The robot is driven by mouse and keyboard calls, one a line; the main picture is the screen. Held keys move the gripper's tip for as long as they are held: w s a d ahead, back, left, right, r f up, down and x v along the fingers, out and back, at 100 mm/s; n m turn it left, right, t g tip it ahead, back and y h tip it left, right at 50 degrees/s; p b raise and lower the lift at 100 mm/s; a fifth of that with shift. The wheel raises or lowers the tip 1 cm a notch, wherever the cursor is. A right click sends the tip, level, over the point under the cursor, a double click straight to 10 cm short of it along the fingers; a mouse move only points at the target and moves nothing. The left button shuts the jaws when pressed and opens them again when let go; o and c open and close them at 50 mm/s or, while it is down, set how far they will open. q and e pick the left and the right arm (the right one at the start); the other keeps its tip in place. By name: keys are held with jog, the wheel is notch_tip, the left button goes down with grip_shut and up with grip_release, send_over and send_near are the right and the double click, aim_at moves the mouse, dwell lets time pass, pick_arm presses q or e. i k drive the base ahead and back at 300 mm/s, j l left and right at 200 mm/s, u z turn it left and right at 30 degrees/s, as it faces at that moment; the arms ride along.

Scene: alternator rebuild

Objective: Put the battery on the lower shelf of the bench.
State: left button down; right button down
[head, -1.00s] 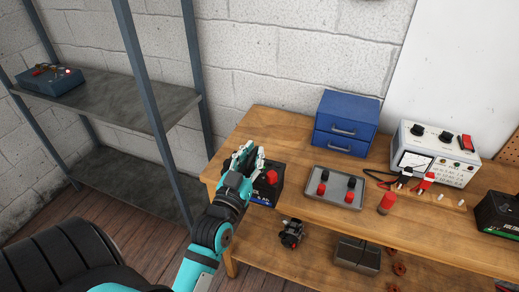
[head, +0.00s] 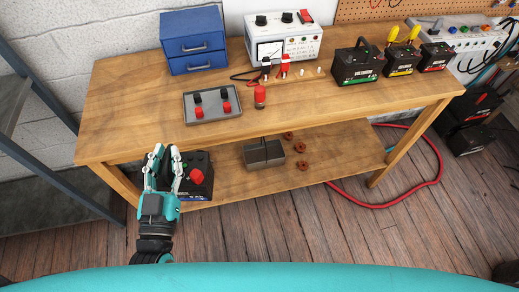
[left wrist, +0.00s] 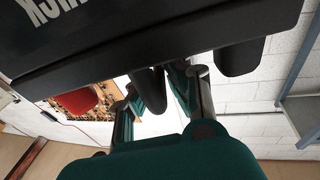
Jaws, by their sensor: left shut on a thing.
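The battery (head: 195,176), a dark box with a red knob on top, is in the fingers of my left gripper (head: 162,165). In the head view it is at the left end of the lower shelf (head: 228,168), below the bench top's front edge; I cannot tell whether it touches the shelf. In the left wrist view the battery (left wrist: 140,35) fills the top as a dark body with white lettering, and the gripper fingers (left wrist: 160,90) reach its edge. My right gripper is not in view.
The lower shelf also holds a grey box (head: 264,153) and several reddish-brown rings (head: 301,165). The bench top (head: 130,100) carries a tray (head: 212,108), blue drawers (head: 193,40), a meter (head: 284,38) and several batteries (head: 358,65). A red hose (head: 436,165) lies on the floor.

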aim_at(345, 148)
jog(key=l+u, duration=0.45)
jog(key=l, duration=3.35)
jog(key=i, duration=0.05)
